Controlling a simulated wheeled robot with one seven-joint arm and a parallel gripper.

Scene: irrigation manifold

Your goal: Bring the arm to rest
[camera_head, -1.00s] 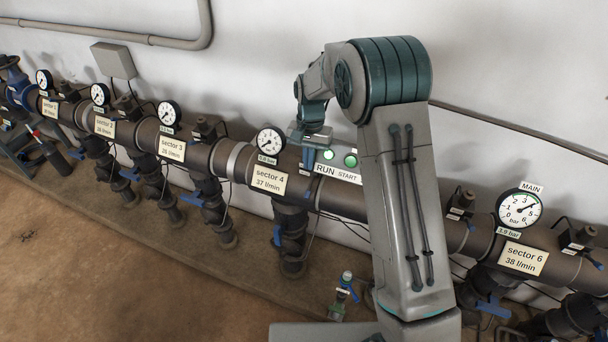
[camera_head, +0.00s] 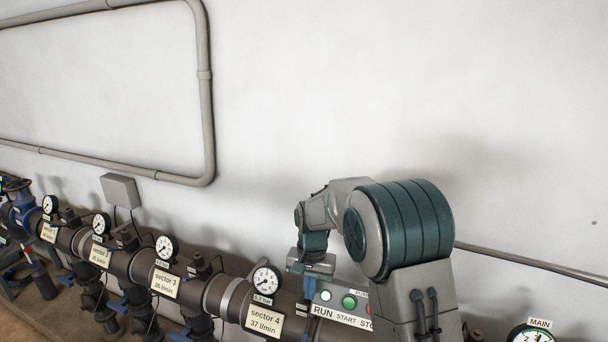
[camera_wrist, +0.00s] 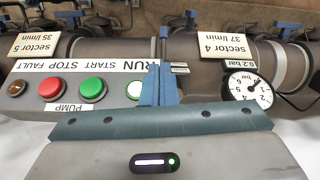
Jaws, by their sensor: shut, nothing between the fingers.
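My gripper (camera_wrist: 157,84) shows in the wrist view with its two blue fingers together and nothing between them. In the head view my gripper (camera_head: 308,287) hangs pointing down from my bent arm, in front of the manifold pipe. It is beside the pump panel (camera_wrist: 115,65), near the word RUN, and close to the sector 4 gauge (camera_wrist: 247,85). I cannot tell whether the fingers touch the panel.
The manifold pipe (camera_head: 118,262) runs along the wall with several gauges and sector plates. A sector 4 plate (camera_head: 264,320) is left of my gripper. A grey box (camera_head: 120,190) and a conduit (camera_head: 205,110) are on the wall. The wall above my arm is clear.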

